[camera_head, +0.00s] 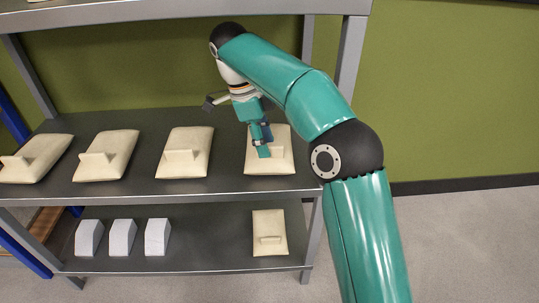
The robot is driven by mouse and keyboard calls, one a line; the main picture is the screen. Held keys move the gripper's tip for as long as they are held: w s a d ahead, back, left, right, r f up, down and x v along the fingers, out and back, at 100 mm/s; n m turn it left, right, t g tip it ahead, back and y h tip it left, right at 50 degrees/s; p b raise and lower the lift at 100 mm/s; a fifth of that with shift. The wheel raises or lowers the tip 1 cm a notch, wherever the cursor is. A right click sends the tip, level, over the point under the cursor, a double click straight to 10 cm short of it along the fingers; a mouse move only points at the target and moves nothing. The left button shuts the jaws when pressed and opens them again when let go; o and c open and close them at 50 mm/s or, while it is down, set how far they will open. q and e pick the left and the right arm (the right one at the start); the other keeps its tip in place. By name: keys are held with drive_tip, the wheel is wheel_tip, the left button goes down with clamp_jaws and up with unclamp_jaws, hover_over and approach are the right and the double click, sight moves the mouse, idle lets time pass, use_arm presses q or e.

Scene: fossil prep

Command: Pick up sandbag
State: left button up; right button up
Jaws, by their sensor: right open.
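Several cream sandbags, each with a raised grip on top, lie in a row on the middle shelf. The rightmost sandbag (283,163) is under my right gripper (262,148). The gripper is open, its fingers over the bag near the grip, and I cannot tell whether they touch it. Further left on the same shelf lie another sandbag (185,153), one more (107,156) and the leftmost one (42,158). One more sandbag (269,235) is on the lower shelf at the right. My left gripper is not in view.
The grey shelf unit (225,187) has a post at its right (312,240) and an upper shelf (180,12) above the arm. Three white blocks (122,238) stand on the lower shelf at the left. Free room shows between the blocks and the lower sandbag. A green wall is behind.

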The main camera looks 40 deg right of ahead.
drive_tip(key=shift+f, duration=0.5)
drive_tip(key=shift+r, duration=0.1)
clamp_jaws()
